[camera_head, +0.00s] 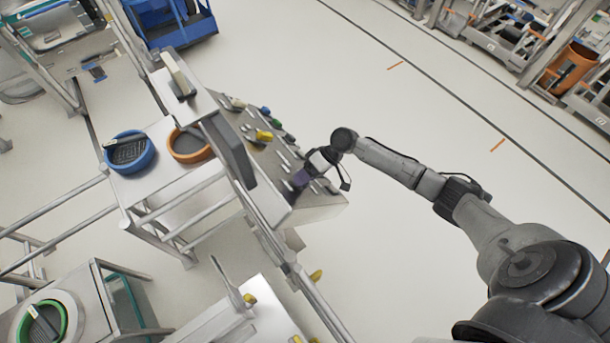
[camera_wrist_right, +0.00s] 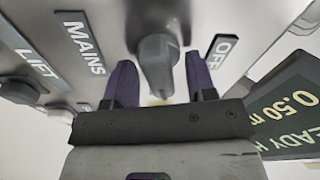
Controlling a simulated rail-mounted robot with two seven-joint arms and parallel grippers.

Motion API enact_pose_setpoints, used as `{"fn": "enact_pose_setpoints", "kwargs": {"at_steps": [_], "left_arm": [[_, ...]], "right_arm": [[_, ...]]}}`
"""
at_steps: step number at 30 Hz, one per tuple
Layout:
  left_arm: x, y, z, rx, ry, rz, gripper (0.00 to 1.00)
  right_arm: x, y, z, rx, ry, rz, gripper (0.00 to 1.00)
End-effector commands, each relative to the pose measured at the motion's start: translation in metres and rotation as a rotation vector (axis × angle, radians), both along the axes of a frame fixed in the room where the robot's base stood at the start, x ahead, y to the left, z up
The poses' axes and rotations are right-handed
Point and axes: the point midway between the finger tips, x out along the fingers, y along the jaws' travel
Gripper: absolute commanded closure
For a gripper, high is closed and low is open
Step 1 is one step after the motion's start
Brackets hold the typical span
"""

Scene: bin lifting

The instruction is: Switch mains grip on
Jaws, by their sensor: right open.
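The mains switch is a grey knob (camera_wrist_right: 157,62) on a pale panel in the right wrist view. A dark MAINS label (camera_wrist_right: 80,45) is to its left and an OFF label (camera_wrist_right: 221,50) to its right. My right gripper (camera_wrist_right: 160,72) is open, with one purple finger on each side of the knob. I cannot tell whether the fingers touch it. In the head view my right gripper (camera_head: 301,179) is at the near end of the sloped control panel (camera_head: 262,155), and it hides the knob there. My left gripper is not in view.
A LIFT label (camera_wrist_right: 36,62) and other grey controls lie left of the knob. A dark display (camera_wrist_right: 290,105) reading 0.50 m is at the right. In the head view, blue (camera_head: 149,160) and orange (camera_head: 205,156) round bins stand beside the panel. Open floor lies to the right.

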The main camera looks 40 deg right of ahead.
Motion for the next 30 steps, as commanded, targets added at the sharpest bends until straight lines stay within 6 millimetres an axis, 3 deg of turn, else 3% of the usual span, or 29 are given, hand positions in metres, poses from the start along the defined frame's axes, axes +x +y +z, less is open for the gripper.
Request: {"fn": "enact_pose_setpoints", "kwargs": {"at_steps": [7, 23, 30], "left_arm": [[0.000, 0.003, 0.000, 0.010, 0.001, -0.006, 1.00], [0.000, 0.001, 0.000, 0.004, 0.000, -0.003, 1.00], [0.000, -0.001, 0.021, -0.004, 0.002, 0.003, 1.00]], "right_arm": [[0.000, 0.000, 0.000, 0.000, 0.000, 0.000, 0.49], [0.000, 0.000, -0.001, 0.000, 0.001, -0.001, 0.98], [0.000, 0.001, 0.004, 0.012, 0.112, -0.094, 0.98]]}}
